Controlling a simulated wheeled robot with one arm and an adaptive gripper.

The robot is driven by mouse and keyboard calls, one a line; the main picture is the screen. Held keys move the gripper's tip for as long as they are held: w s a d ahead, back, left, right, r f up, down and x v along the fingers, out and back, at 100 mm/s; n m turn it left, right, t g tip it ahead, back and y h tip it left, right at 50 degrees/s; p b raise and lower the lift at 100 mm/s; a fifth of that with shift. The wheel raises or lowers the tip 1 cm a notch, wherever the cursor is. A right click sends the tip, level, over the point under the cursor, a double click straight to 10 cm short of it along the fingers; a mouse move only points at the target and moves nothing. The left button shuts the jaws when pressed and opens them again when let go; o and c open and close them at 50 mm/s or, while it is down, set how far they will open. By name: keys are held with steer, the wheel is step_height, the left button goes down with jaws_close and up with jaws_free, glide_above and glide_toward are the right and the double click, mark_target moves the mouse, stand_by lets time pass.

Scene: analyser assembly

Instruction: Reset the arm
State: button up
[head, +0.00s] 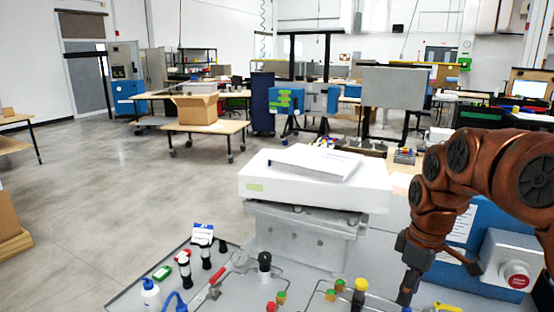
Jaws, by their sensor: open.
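My copper-coloured arm comes in from the right edge and bends down. My gripper (438,282) hangs at the lower right, over the right part of the grey work surface (225,286). Its fingers are spread, one dark finger pointing down and another reaching to the right. I see nothing held between them. The white analyser (262,181) sits on a grey metal block (300,238) left of my arm, apart from the gripper.
A yellow-capped black post (359,294) stands just left of the gripper. A blue box with a red stop button (516,280) is close behind and right. Small bottles, a gauge (240,260) and a red-handled part (216,287) crowd the left. Open floor (100,190) lies beyond.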

steer(key=s+a+f+m, duration=0.2)
steer(key=s+a+m, duration=0.1)
steer(key=s, duration=0.5)
steer(key=s+a+f+m+g, duration=0.1)
steer(key=s+a+f+m, duration=0.1)
steer(key=s, duration=0.6)
steer(key=s+a+f+m, duration=0.2)
steer(key=s+a+m, duration=0.1)
steer(key=s, duration=0.6)
steer(key=shift+a+f+m+g+h+p, duration=0.15)
steer(key=shift+a+m+g+h+p, duration=0.2)
steer(key=shift+m, duration=0.45)
